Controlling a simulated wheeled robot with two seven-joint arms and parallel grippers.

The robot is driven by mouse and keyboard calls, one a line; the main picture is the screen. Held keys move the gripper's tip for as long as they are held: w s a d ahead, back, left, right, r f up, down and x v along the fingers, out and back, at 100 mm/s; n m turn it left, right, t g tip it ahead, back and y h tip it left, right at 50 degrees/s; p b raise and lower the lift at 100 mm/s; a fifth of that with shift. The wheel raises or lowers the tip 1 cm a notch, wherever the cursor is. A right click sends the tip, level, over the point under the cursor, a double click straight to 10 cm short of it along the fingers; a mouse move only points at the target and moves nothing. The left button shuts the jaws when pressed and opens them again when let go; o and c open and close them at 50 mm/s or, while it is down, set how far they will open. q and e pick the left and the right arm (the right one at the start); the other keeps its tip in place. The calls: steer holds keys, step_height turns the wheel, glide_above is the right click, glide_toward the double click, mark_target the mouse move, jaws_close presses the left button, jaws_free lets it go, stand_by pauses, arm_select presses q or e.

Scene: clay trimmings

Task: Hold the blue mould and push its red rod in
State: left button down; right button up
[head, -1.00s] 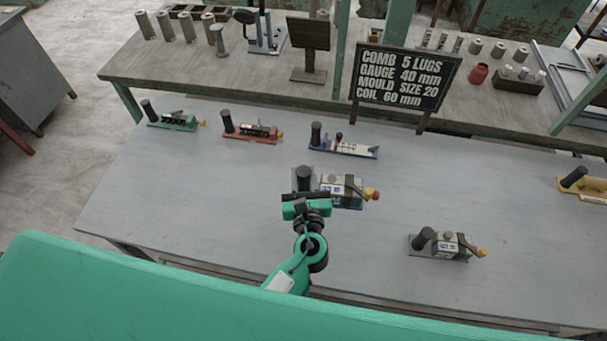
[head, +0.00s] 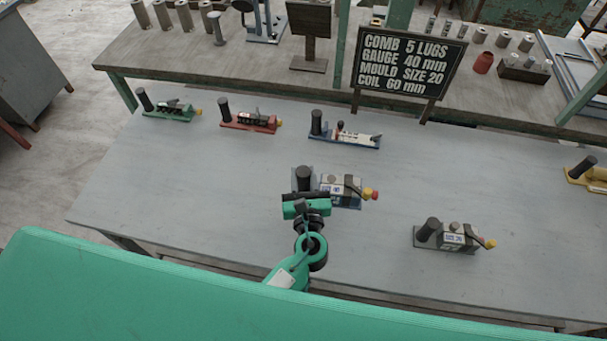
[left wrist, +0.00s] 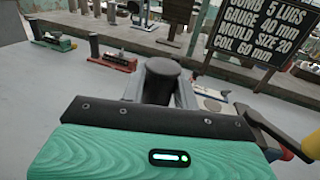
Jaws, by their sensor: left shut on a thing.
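The blue mould (head: 343,203) is near the middle of the grey table. It has a blue base, a pale block with a dark strap, a black upright handle (head: 303,176) and a red knob (head: 375,195) beside a yellow one at its right end. My left gripper (head: 306,197) is shut on the mould at its handle end. In the left wrist view the black handle (left wrist: 160,82) stands just beyond my gripper, and the red knob (left wrist: 286,154) shows at lower right. My gripper hides part of the base. I cannot tell if the base touches the table. My right gripper is not in view.
A grey mould (head: 448,237) stands at right, a yellow one (head: 588,176) at the far right edge. Green (head: 170,112), red (head: 248,121) and blue-and-white (head: 345,135) devices line the back. A sign (head: 410,68) stands behind. The table's left front is clear.

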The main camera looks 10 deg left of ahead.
arm_select(q)
steer(key=shift+f+b, duration=3.2)
steer(key=shift+f, duration=1.1)
steer(key=shift+f, duration=0.1)
steer(key=shift+f+b, duration=0.8)
steer(key=shift+f, duration=0.2)
steer(key=shift+f, duration=0.2)
